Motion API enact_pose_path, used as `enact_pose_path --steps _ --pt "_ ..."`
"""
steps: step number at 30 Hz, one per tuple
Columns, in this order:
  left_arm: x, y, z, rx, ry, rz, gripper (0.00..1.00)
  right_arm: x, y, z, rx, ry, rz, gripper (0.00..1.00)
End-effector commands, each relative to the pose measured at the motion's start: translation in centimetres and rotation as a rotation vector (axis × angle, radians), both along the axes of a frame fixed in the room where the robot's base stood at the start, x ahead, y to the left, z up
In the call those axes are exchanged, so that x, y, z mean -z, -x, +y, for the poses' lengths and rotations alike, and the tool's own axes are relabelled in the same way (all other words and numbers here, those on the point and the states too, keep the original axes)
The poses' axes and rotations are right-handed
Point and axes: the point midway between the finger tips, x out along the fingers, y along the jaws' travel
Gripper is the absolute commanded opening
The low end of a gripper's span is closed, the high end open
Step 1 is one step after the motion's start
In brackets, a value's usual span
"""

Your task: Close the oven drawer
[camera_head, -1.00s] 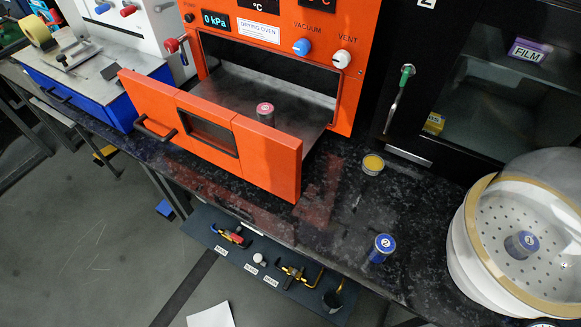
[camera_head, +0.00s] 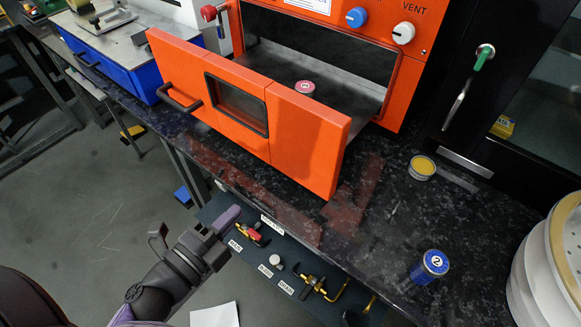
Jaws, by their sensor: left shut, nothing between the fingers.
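The orange oven drawer (camera_head: 300,135) is pulled out from the orange drying oven (camera_head: 415,75). Its front has a dark window (camera_head: 238,106) and a black handle (camera_head: 180,101) on its left part. A jar with a red-pink lid (camera_head: 304,92) stands on the metal surface behind the front. My left gripper (camera_head: 228,222) is at the lower left, below and in front of the drawer, apart from it. It is shut and empty. My right gripper is out of view.
A yellow-topped tin (camera_head: 422,168) and a blue jar (camera_head: 430,266) stand on the dark speckled counter (camera_head: 385,220). A blue-based machine (camera_head: 115,60) stands left of the oven. A white perforated vessel (camera_head: 545,270) is at the right.

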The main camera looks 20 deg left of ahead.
Motion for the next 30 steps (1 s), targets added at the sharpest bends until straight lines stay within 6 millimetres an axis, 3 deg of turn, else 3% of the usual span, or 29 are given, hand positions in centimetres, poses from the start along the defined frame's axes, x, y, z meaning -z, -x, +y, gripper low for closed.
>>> enact_pose_path --steps 1,5,21,30 --pt "-0.6 0.1 -0.4 0.029 -0.048 -0.042 0.00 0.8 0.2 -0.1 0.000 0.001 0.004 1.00" --pt "-2.1 -0.3 -1.0 0.060 -0.099 -0.088 0.00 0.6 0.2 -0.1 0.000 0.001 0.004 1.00" --pt "-2.3 -10.6 -4.7 0.056 -0.093 -0.087 0.00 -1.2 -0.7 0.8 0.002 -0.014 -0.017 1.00" --pt "-2.1 -13.0 -5.5 0.056 -0.092 -0.083 0.00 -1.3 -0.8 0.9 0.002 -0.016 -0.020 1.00"
